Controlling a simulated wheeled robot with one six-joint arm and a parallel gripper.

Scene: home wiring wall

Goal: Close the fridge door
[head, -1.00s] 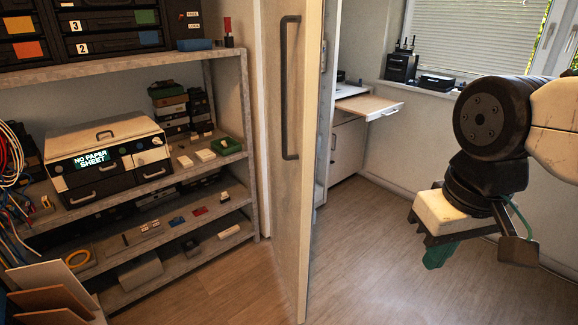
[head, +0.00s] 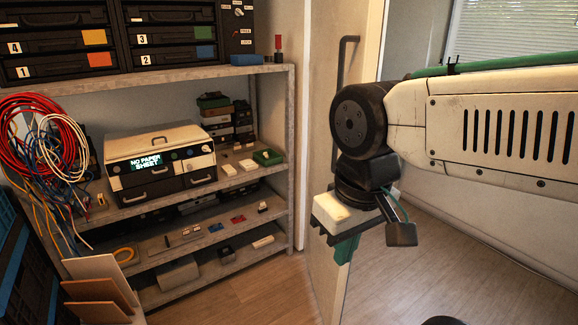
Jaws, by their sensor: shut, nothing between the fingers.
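The fridge door (head: 322,150) is a tall pale panel with a dark vertical bar handle (head: 342,62). It stands open and is seen at a steep angle in the middle of the head view. My gripper (head: 345,250) points downward, with green fingers closed and empty. It overlaps the lower part of the door in the picture. I cannot tell whether it touches the door. My arm hides part of the handle and the door's far edge. The fridge interior is not clearly visible.
A metal shelf unit (head: 278,71) with drawers, a printer-like box (head: 160,160) and small parts stands left of the door. Coiled cables (head: 45,145) hang at far left. Wooden floor (head: 420,275) is open to the right. A window blind (head: 515,40) is behind.

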